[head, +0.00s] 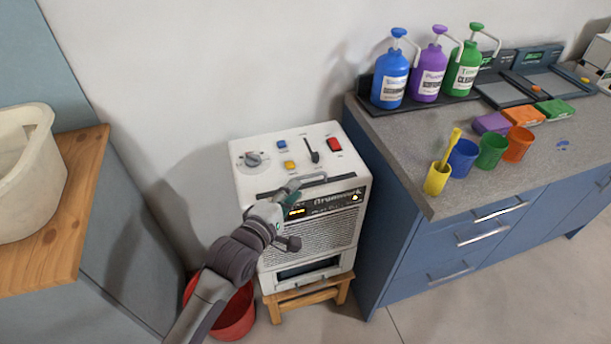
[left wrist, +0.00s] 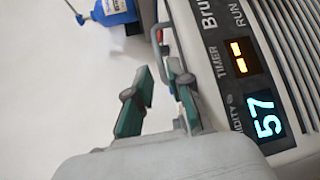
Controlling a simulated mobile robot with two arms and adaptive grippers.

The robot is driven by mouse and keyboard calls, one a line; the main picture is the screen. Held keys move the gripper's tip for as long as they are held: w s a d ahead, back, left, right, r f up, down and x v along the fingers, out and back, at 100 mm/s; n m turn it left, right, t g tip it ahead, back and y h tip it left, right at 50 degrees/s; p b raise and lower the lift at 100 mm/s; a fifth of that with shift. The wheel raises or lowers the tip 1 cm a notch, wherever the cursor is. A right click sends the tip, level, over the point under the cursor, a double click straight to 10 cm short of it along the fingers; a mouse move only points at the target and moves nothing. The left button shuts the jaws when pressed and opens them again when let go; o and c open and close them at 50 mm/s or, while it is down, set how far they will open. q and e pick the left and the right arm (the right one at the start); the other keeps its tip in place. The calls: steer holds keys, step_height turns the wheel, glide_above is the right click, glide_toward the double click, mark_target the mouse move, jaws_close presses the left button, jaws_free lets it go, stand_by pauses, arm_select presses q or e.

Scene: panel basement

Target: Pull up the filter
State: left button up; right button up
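The white dehumidifier (head: 250,187) stands against the wall, and its front shows in the left wrist view (left wrist: 215,65). A grey handle (head: 314,179) lies along the top front edge, probably the filter's handle; it also shows in the left wrist view (left wrist: 158,40). The filter itself is hidden in the housing. My left gripper (head: 291,189) is at the left end of the handle. My right gripper is out of view.
The machine stands on a wooden stool (head: 310,294) with a red bucket (head: 236,316) at left. A blue cabinet with a grey counter (head: 400,135) stands close on the right, holding pump bottles and cups. A wooden shelf with a white tub (head: 30,185) is at left.

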mark_target(306, 176)
arm_select(q)
steer(key=x, duration=0.6)
steer(key=shift+w+d, duration=0.1)
steer(key=shift+w, duration=0.25)
jaws_close()
